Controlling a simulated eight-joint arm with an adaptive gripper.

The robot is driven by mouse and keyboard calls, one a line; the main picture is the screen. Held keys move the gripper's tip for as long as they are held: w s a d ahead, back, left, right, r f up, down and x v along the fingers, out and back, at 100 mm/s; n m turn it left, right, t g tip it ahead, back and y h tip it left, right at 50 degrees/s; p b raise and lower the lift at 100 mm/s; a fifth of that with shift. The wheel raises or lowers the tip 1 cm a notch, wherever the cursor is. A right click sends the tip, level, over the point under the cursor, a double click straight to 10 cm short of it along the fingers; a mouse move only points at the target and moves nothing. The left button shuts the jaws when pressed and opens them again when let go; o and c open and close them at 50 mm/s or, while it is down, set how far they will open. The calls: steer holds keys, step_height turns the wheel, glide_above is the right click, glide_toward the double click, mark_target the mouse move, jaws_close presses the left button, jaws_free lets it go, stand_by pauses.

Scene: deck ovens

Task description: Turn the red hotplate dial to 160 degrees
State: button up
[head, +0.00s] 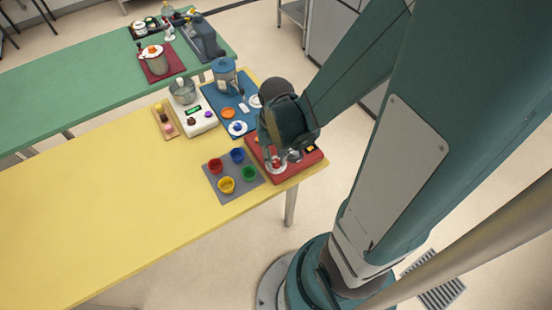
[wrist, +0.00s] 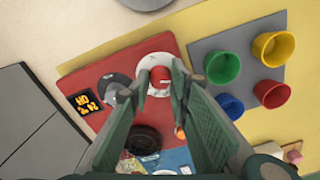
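The red hotplate unit (wrist: 95,75) lies flat at the right end of the yellow table; in the head view the red unit (head: 309,159) is partly covered by my gripper. A red dial (wrist: 159,82) sits on a white round plate on its top. My gripper (wrist: 160,78) is over the dial, with one fingertip on each side of it. In the wrist view, I cannot tell whether the fingertips press on the dial or leave a small gap. The dial's pointer and scale marks are not readable. A small black display (wrist: 87,103) with orange characters is beside it.
A grey round knob (wrist: 113,88) and a black round part (wrist: 143,139) are close by my fingers. A grey mat (head: 213,187) with red, blue, yellow and green cups adjoins the unit. A blue mat (head: 222,104) lies behind. The yellow table's left part is clear.

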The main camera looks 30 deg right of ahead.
mark_target(276, 162)
stand_by(0.4)
steer(key=m+b, duration=0.1)
steer(key=m, duration=0.2)
steer(key=shift+m+b, duration=0.35)
steer(key=shift+m, duration=1.65)
steer(key=o, duration=0.9)
steer(key=shift+r, duration=0.15)
steer(key=shift+r, duration=5.85)
